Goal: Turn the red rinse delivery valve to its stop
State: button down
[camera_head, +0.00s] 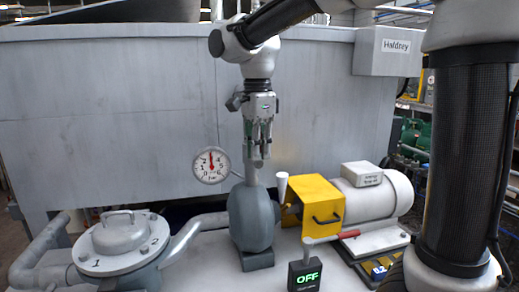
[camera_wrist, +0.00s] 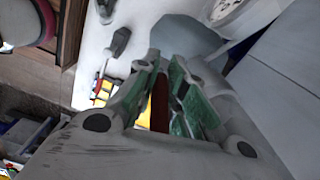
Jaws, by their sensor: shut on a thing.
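My gripper (camera_head: 259,155) hangs straight down in front of the tank wall, over the vertical delivery pipe (camera_head: 252,175) that rises from the grey pump casing. In the wrist view its green-padded fingers (camera_wrist: 172,68) are closed around a dark red piece (camera_wrist: 159,103), which I take to be the handle of the red rinse delivery valve. Little of the valve shows. In the head view the fingers hide the handle, so its angle cannot be read.
A pressure gauge (camera_head: 211,165) stands left of the pipe. The grey pump casing (camera_head: 254,217), yellow guard (camera_head: 315,201) and motor (camera_head: 378,196) sit below and right. A red-handled lever (camera_head: 322,240) is near the OFF display (camera_head: 305,276). A lidded round strainer (camera_head: 119,236) is at left.

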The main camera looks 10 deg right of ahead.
dwell(0.3)
jog(key=c, duration=1.5)
grip_release()
jog(key=shift+c, duration=0.2)
jog(key=shift+o, duration=0.5)
jog(key=shift+w+r, duration=0.15)
jog(key=shift+r, duration=0.15)
notch_tip(320, 180, up, 11)
jog(key=shift+a+r, duration=0.1)
jog(key=shift+r, duration=0.1)
jog(key=shift+s, duration=0.2)
